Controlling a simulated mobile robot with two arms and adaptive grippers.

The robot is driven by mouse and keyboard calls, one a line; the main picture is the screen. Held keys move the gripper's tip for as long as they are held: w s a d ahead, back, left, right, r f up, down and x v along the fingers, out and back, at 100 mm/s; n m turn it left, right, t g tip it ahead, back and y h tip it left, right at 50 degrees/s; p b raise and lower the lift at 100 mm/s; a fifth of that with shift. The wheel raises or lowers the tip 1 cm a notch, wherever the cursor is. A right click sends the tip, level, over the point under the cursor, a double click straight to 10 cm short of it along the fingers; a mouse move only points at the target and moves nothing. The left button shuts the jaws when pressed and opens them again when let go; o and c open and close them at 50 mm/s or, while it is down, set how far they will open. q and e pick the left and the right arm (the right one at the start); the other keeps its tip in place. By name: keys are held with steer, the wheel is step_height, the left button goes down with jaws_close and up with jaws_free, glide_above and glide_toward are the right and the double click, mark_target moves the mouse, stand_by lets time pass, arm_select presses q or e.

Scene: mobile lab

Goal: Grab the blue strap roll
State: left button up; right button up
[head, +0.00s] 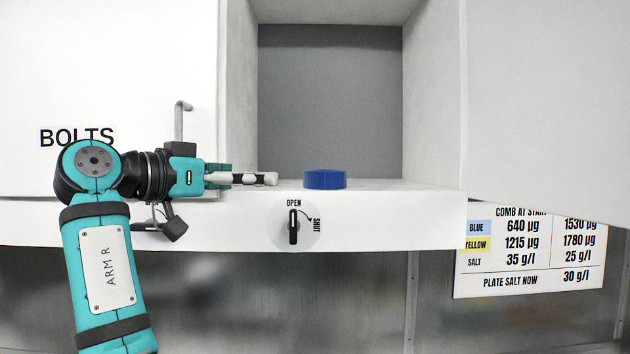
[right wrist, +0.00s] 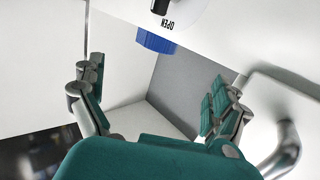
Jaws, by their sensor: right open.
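The roll appears beyond the fingers, not held. My left gripper is not in view.
A dial (head: 294,228) on the shelf front points to OPEN. A bent metal handle (head: 181,122) stands on the left door, marked BOLTS, close behind my right wrist. A printed sign (head: 530,250) hangs at lower right.

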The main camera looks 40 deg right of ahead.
steer(key=p, duration=0.2)
glide_toward(310, 172)
steer(key=d+p, duration=0.1)
steer(key=d, duration=0.3)
steer(key=d+f+p, duration=0.1)
steer(key=d, duration=0.2)
steer(key=shift+w+p, duration=0.35)
steer(key=shift+d, duration=0.2)
steer(key=d+p, duration=0.2)
steer(key=d, duration=0.1)
steer(key=d+p, duration=0.1)
steer(key=shift+w+d+r+p, duration=0.2)
steer(key=shift+r+p, duration=0.1)
steer(key=shift+d+f, duration=0.15)
steer(key=shift+d, duration=0.2)
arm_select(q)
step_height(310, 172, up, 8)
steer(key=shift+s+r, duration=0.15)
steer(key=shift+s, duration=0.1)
arm_select(e)
steer(key=shift+a, duration=0.15)
steer(key=shift+c, duration=0.3)
